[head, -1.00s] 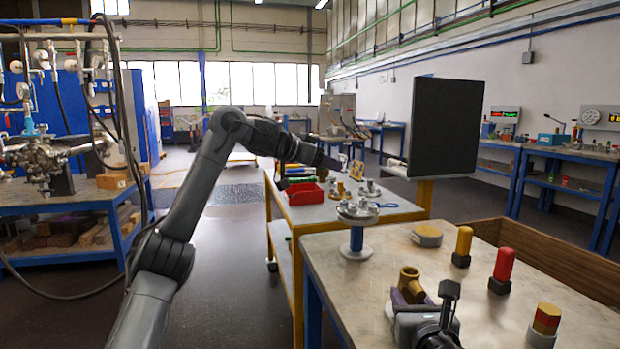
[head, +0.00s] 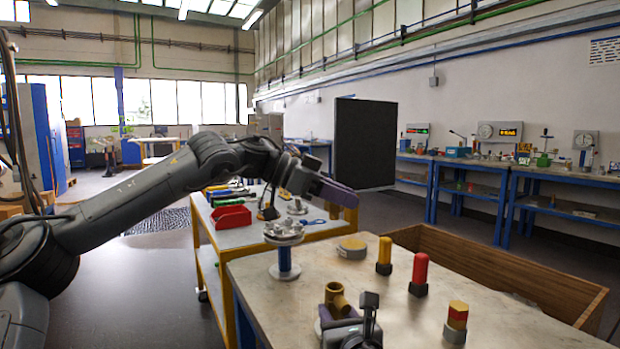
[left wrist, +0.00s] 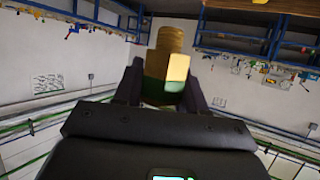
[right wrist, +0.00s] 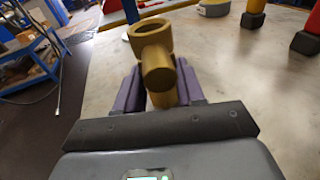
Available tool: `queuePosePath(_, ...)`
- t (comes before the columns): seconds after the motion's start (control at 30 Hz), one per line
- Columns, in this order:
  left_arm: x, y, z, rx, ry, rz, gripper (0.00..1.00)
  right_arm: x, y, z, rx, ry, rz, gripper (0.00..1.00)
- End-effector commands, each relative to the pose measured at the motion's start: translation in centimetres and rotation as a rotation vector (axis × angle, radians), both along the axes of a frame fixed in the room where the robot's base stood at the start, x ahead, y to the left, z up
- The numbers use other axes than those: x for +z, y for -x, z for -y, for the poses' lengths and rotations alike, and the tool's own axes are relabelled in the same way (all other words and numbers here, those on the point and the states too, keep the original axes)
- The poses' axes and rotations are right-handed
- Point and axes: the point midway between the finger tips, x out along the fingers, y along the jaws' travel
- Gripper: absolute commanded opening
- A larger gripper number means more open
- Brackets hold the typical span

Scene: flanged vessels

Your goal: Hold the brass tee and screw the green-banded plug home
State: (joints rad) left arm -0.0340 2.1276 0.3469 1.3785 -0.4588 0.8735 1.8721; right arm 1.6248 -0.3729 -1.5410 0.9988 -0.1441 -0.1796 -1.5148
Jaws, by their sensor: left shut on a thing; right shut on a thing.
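The brass tee (head: 337,298) is above the near bench, held in my right gripper (head: 330,316). In the right wrist view the tee (right wrist: 157,58) sits between the purple fingers, its open round mouth facing up and away. My left gripper (head: 338,192) is in the air above the far end of the bench, well apart from the tee. In the left wrist view it is shut on the green-banded plug (left wrist: 168,62); the green band is between the fingers and the brass threaded end sticks out beyond them.
On the bench (head: 258,300) stand a flanged piece on a blue post (head: 285,258), a round brass-topped disc (head: 352,248), and yellow (head: 384,252), red (head: 420,272) and red-banded (head: 457,318) plugs in holders. A wooden-sided box (head: 500,275) lies behind. A cart with a red bin (head: 233,217) stands left.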

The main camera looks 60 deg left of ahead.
Motion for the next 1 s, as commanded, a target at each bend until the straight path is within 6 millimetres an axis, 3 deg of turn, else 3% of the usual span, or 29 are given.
queuePosePath(0.1, -2.7, 0.4, 3.0, -0.066, 0.002, 0.002, 0.05, 0.1, -0.1, 0.0, -0.001, -0.001, 0.0, 0.14)
queuePosePath(0.3, -5.3, 1.7, 3.8, -0.062, 0.001, 0.008, 0.05, 0.1, -0.1, 0.0, -0.001, -0.001, 0.0, 0.14)
queuePosePath(1.0, -6.1, 2.3, 3.5, -0.049, 0.001, 0.005, 0.05, 0.0, 0.0, 0.0, 0.0, 0.0, 0.0, 0.14)
